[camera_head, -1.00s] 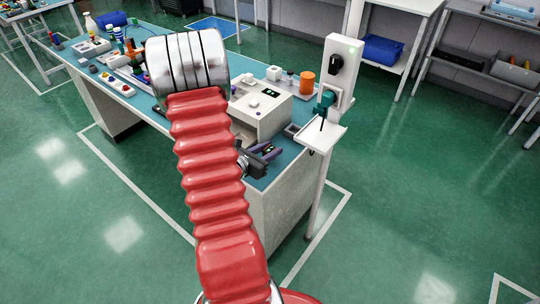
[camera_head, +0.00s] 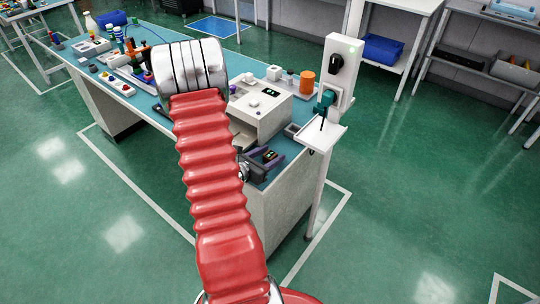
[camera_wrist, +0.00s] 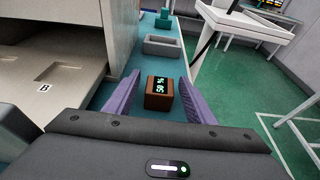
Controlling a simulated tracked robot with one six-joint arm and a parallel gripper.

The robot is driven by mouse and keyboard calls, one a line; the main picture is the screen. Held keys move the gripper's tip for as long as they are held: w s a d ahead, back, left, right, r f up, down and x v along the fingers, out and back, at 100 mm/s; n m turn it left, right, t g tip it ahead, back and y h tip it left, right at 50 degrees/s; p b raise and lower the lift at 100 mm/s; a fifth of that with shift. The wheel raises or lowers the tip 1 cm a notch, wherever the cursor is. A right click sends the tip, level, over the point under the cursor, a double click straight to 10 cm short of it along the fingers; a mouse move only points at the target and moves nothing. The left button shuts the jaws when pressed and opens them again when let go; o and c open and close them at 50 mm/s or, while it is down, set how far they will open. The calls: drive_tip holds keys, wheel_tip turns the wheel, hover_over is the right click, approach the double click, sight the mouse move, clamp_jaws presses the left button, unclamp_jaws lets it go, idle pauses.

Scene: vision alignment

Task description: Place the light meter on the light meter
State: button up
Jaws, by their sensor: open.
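A small brown box with a lit green display (camera_wrist: 159,93), which looks like the light meter, stands on the teal bench top in the wrist view. My gripper (camera_wrist: 160,78) is open, with one purple finger on each side of the box and gaps to both. In the head view my gripper (camera_head: 262,158) is at the bench's near right corner, and a small green display shows between its fingers. I cannot tell a second light meter apart in these views.
A white machine (camera_head: 262,108) with a slot stands beside my gripper; its wall is close on the left in the wrist view. A grey open tray (camera_wrist: 163,45) lies beyond the box. A white post with a shelf (camera_head: 324,137) stands at the right.

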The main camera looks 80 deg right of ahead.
drive_tip(key=shift+r, duration=0.1)
drive_tip(key=shift+w+a+r, duration=0.15)
drive_tip(key=shift+w+a, duration=0.05)
drive_tip(key=shift+a, duration=0.15)
drive_tip(key=v, duration=1.1)
drive_tip(key=shift+r, duration=0.1)
idle(0.6)
drive_tip(key=shift+w+a+r, duration=0.15)
drive_tip(key=shift+a+r, duration=0.1)
drive_tip(key=shift+r, duration=0.2)
drive_tip(key=w+a+r+m+t+y, duration=0.3)
drive_tip(key=a+r, duration=0.3)
drive_tip(key=a, duration=0.8)
drive_tip(key=w+a+r+m+t+y, duration=0.4)
drive_tip(key=w+a+r+m+y, duration=0.1)
drive_tip(key=a, duration=1)
drive_tip(key=w+a+r+m+t+y, duration=0.4)
drive_tip(key=a+r, duration=0.5)
drive_tip(key=a, duration=0.5)
drive_tip(key=shift+w+a+r+m+y, duration=0.25)
drive_tip(key=shift+w+m+y, duration=0.15)
drive_tip(key=shift+m+y, duration=0.25)
drive_tip(key=shift+d, duration=0.1)
drive_tip(key=shift+c, duration=0.3)
